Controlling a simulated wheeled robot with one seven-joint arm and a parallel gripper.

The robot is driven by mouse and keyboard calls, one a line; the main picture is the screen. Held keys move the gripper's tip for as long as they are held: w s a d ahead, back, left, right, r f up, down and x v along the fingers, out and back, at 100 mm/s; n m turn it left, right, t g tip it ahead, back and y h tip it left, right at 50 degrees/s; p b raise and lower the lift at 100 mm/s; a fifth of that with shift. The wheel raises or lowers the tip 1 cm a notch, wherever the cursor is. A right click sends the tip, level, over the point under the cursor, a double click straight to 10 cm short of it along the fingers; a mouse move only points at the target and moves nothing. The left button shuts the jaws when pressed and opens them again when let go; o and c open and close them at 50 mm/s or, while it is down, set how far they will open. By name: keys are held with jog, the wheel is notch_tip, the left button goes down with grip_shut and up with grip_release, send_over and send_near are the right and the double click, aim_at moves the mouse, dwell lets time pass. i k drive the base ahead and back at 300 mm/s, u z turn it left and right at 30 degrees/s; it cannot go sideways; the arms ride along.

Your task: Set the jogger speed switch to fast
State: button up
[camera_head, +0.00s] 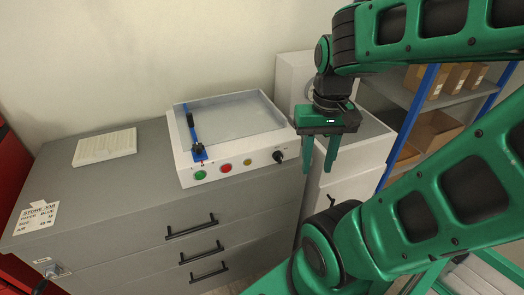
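The jogger (181,160) is a white box with a shallow recessed top. It stands on a grey drawer cabinet. Its front face carries a green button (200,175), a red button (226,168), a yellow button (248,161) and, at the right end, a black knob (278,156). The knob looks like the speed switch, but its markings and setting are too small to read. My gripper (318,171) points down just right of the jogger's front right corner. Its two green fingers are apart, with nothing seen between them. It does not appear to touch the knob.
A blue bar with black clamps (190,125) stands at the jogger's left side. A paper stack (105,147) and a job card (36,217) lie on the grey cabinet (130,190). White units stand behind my gripper. A blue-framed shelf (408,115) with cardboard boxes is at right.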

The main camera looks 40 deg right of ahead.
aim_at(277, 156)
jog(key=k, duration=0.5)
jog(key=z, duration=2.65)
jog(key=k, duration=1.15)
